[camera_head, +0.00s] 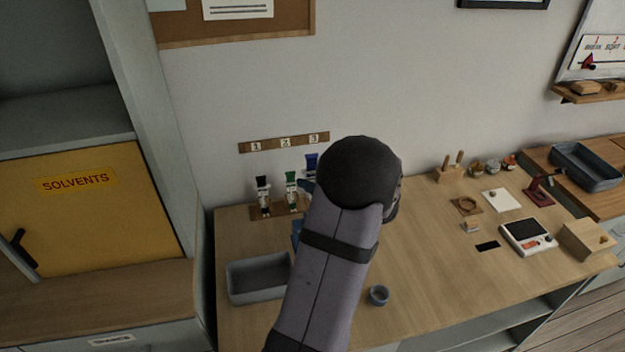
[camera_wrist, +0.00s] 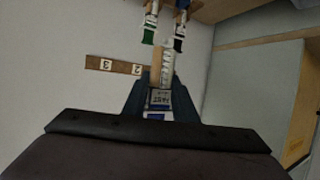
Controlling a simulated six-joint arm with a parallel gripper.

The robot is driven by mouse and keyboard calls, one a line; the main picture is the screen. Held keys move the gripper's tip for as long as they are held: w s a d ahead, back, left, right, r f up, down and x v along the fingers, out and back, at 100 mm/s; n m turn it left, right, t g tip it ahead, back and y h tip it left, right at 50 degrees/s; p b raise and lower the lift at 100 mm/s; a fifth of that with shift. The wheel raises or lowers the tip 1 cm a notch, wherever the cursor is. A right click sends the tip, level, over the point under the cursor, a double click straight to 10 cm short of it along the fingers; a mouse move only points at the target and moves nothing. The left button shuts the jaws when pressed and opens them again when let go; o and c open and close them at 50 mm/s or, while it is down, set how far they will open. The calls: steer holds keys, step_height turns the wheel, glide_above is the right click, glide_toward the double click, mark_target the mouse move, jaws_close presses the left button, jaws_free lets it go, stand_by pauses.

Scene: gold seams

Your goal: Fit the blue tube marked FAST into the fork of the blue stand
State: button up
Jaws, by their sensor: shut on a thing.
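My gripper (camera_wrist: 157,88) is shut on the blue tube marked FAST (camera_wrist: 160,98), its label between the two fingers in the wrist view. The wrist view is upside down, so the tube's blue cap end is low in the picture and its clear end points up. In the head view my arm hides most of the gripper; a blue cap (camera_head: 311,160) shows just left of the arm. A blue piece (camera_head: 296,234), seemingly the blue stand, is mostly hidden behind my arm. Its fork cannot be seen. Blue also shows at the wrist view's top edge.
A black-topped tube (camera_head: 264,195) and a green-topped tube (camera_head: 291,190) stand in the wooden rack, close to the held tube. A grey tray (camera_head: 258,278) lies front left.

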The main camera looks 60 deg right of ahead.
steer(key=shift+f, duration=0.25)
steer(key=shift+f, duration=2.1)
steer(key=shift+f+b, duration=0.35)
steer(key=shift+b, duration=2)
steer(key=shift+f+b, duration=0.95)
steer(key=shift+b, duration=1.7)
stand_by(0.6)
